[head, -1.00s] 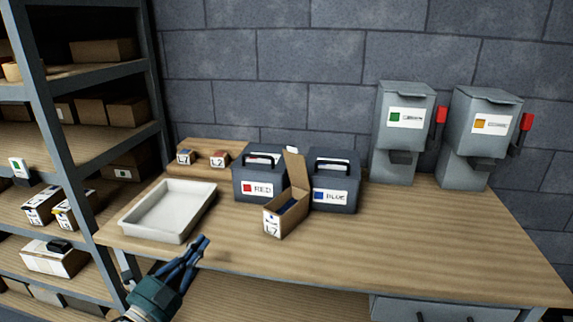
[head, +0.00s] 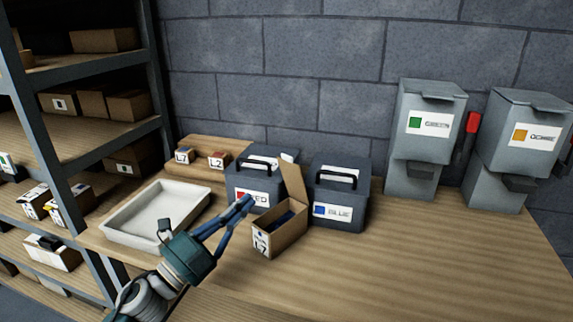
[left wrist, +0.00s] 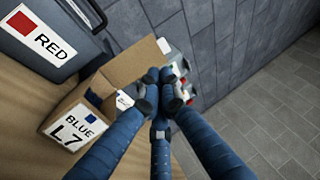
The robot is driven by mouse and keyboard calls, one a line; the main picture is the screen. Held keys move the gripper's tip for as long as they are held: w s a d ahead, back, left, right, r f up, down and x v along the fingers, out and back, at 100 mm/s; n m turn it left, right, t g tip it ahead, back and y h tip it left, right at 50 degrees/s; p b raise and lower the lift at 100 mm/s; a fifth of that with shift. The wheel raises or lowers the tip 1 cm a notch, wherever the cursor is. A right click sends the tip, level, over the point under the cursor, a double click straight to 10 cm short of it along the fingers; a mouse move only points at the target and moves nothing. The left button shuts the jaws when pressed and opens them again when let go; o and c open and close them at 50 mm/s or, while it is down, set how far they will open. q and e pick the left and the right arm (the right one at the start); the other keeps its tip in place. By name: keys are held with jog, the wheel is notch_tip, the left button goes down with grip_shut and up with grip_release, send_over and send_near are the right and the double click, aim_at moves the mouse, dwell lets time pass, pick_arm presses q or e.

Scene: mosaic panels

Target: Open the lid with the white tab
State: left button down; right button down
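The small cardboard box (head: 275,240) labelled L7 stands on the bench in front of the red- and blue-labelled boxes. Its lid (head: 293,182) stands up, open, at the back. In the left wrist view the lid (left wrist: 128,65) shows the white tab (left wrist: 163,46) at its upper corner. Something dark blue shows inside the box. My left gripper (head: 245,203) is left of the box, in front of the red-labelled box in the picture. In the wrist view its fingertips (left wrist: 166,88) meet, with nothing visible between them, and cover part of the box. My right gripper is not in view.
A dark box labelled RED (head: 240,180) and one labelled BLUE (head: 352,208) stand close behind. A white tray (head: 150,238) is at left, with a wooden stand (head: 200,172) behind. Two grey dispensers (head: 410,180) stand at right. The bench's right front is clear.

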aim_at(287, 161)
pick_arm(q)
jog(key=p+x, duration=0.1)
jog(key=x, duration=0.3)
jog(key=p+x, duration=0.1)
jog(key=x, duration=0.3)
jog(key=p+x, duration=0.1)
jog(key=x, duration=0.2)
jog(key=shift+w+d+r, duration=0.2)
jog(key=shift+w+r, duration=0.05)
jog(key=shift+r, duration=0.15)
jog(key=shift+w+d, duration=0.3)
